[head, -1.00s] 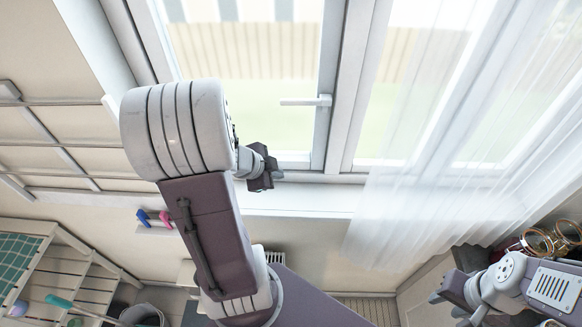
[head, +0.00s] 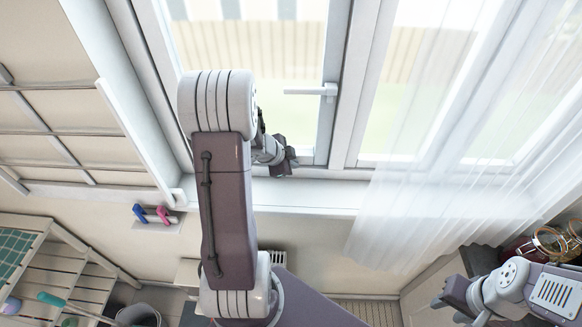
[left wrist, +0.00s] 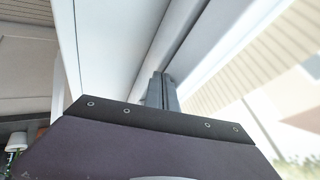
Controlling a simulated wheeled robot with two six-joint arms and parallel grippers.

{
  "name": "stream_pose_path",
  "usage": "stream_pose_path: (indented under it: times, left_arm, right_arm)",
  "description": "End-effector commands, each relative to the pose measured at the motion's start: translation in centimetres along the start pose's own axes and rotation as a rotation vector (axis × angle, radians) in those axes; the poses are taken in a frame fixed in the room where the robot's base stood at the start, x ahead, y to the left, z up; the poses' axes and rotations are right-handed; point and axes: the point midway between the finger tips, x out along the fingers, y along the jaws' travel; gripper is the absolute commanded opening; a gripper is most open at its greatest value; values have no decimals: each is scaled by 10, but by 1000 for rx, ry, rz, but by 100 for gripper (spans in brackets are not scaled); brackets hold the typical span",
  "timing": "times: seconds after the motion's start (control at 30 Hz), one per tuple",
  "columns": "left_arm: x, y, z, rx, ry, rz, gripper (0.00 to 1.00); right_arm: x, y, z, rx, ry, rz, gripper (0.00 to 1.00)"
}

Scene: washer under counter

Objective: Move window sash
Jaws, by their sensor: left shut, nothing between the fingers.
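The window sash (head: 329,110) is a white frame with glass and a white lever handle (head: 311,91) on its right stile. My left gripper (head: 290,166) is at the sash's bottom rail, just below the glass, to the lower left of the handle. In the left wrist view its closed fingers (left wrist: 161,92) point along the white frame (left wrist: 190,60); whether they touch it I cannot tell. Nothing is between them. My right gripper (head: 446,298) is at the lower right, away from the window; its finger opening is not clear.
A sheer white curtain (head: 440,140) hangs over the right pane. The white sill (head: 310,197) runs under the window. Blue and pink items (head: 152,213) sit on a small wall shelf. A wooden rack (head: 60,270) and a grey bucket (head: 138,316) stand at lower left.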

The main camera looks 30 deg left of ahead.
Motion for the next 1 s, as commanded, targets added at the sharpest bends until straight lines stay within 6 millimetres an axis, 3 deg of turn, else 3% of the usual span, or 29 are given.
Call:
stream_pose_path:
  times: [0.4,0.8,1.0]
  left_arm:
    - [3,-6,-1,-7,-5,-4,0]
    - [43,-81,-10,-208,-111,-110,0]
    - [52,-90,-7,-240,-127,-127,0]
  right_arm:
    - [-3,0,0,0,-1,0,38]
    - [-45,-1,-5,0,0,0,38]
    - [-48,-1,-5,0,0,0,38]
